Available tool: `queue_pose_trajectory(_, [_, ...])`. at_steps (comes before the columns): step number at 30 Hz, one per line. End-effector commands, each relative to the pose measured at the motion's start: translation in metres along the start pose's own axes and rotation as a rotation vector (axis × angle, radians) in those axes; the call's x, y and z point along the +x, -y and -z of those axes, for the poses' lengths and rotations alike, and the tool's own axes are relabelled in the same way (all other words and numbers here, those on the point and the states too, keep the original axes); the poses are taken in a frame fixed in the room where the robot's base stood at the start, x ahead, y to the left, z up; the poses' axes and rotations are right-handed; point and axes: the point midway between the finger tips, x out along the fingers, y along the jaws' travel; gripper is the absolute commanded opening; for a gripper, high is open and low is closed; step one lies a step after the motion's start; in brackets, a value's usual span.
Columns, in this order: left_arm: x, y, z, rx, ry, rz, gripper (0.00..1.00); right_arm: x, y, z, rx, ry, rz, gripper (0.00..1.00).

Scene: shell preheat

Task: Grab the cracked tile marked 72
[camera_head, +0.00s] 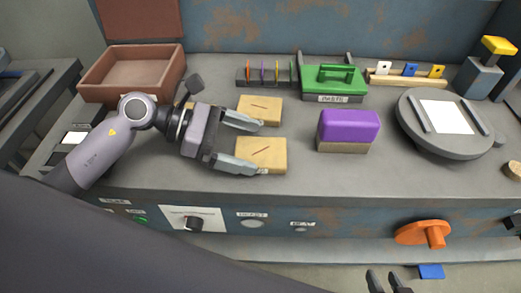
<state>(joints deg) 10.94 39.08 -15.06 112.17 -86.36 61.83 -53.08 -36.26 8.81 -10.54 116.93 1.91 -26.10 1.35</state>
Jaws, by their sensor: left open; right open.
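Two tan tiles with dark crack-like lines lie on the grey bench top. The nearer tile (268,160) is partly covered by my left gripper's lower finger, and the farther tile (262,105) lies just behind the upper finger. I cannot read a 72 on either. My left gripper (254,148) is open, its fingers pointing right, one on each side of the nearer tile's upper part in the picture. Whether it touches the tile I cannot tell. My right gripper (389,282) is open and empty at the bottom edge, below the bench front.
A purple-topped block (348,128) stands right of the tiles. Behind are a brown open box (130,88), a green handled lid (333,79) and a slotted rack (262,76). A round grey plate (452,143) is at right. An orange knob (424,233) projects from the bench front.

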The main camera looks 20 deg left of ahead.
Motion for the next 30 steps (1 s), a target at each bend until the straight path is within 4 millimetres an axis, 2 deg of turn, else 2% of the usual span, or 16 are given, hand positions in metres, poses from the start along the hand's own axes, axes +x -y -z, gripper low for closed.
queue_pose_trajectory(3, [0.018, 0.002, -0.001, -0.002, 0.006, 0.002, 1.00, -0.002, 0.000, 0.002, 0.001, 0.000, -0.002, 0.43])
queue_pose_trajectory(7, [0.031, 0.001, 0.000, -0.002, 0.004, 0.000, 1.00, -0.003, 0.000, 0.000, 0.004, 0.004, -0.003, 0.43])
queue_pose_trajectory(16, [0.036, 0.001, 0.001, -0.002, 0.002, 0.000, 1.00, -0.003, 0.000, -0.005, 0.006, 0.013, -0.005, 0.43])
queue_pose_trajectory(17, [0.036, 0.001, 0.001, -0.002, 0.002, 0.000, 0.97, -0.003, 0.000, -0.005, 0.006, 0.013, -0.005, 0.43])
queue_pose_trajectory(21, [0.036, 0.001, 0.001, -0.002, 0.002, 0.000, 0.51, -0.003, 0.000, -0.005, 0.006, 0.013, -0.005, 0.43])
queue_pose_trajectory(22, [0.036, 0.001, 0.001, -0.002, 0.002, 0.000, 0.46, -0.003, 0.000, -0.005, 0.006, 0.013, -0.005, 0.43])
queue_pose_trajectory(30, [0.035, 0.001, -0.001, 0.000, 0.004, -0.001, 0.46, -0.003, 0.000, -0.004, 0.006, 0.011, -0.005, 0.43])
